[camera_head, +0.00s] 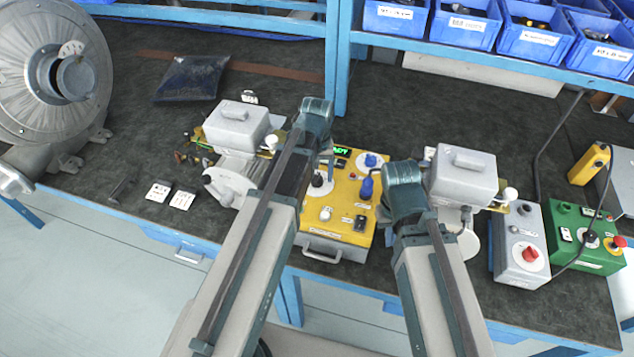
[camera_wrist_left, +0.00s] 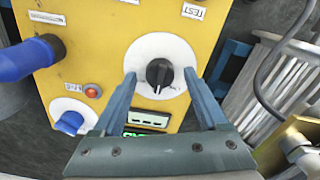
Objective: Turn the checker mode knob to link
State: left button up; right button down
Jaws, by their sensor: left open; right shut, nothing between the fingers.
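The checker is a yellow box (camera_head: 342,224) on the bench, also filling much of the left wrist view (camera_wrist_left: 90,40). Its black round knob (camera_wrist_left: 159,73) sits on a white dial, with a white pointer mark toward the bottom of the left wrist view. The knob (camera_head: 318,181) is partly visible in the head view. My left gripper (camera_wrist_left: 160,80) is open, with one finger on each side of the knob; I cannot tell whether they touch it. No "link" label is readable. My right gripper (camera_head: 392,206) is shut and empty near the checker's right side, its fingertips mostly hidden.
A blue handle (camera_head: 367,188) stands up from the checker, close to my right gripper. The checker has a green display (camera_head: 340,151) and a blue knob (camera_head: 370,160). Grey-topped fixtures (camera_head: 236,128) (camera_head: 462,176) flank it. Grey (camera_head: 520,246) and green (camera_head: 584,238) control boxes stand right.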

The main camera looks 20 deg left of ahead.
pick_arm(q)
jog(key=shift+f, duration=0.2)
jog(key=shift+c, duration=0.2)
grip_shut()
jog(key=n, duration=0.4)
jog(key=shift+n, duration=0.4)
jog(key=n, duration=0.4)
jog(key=shift+n, duration=0.7)
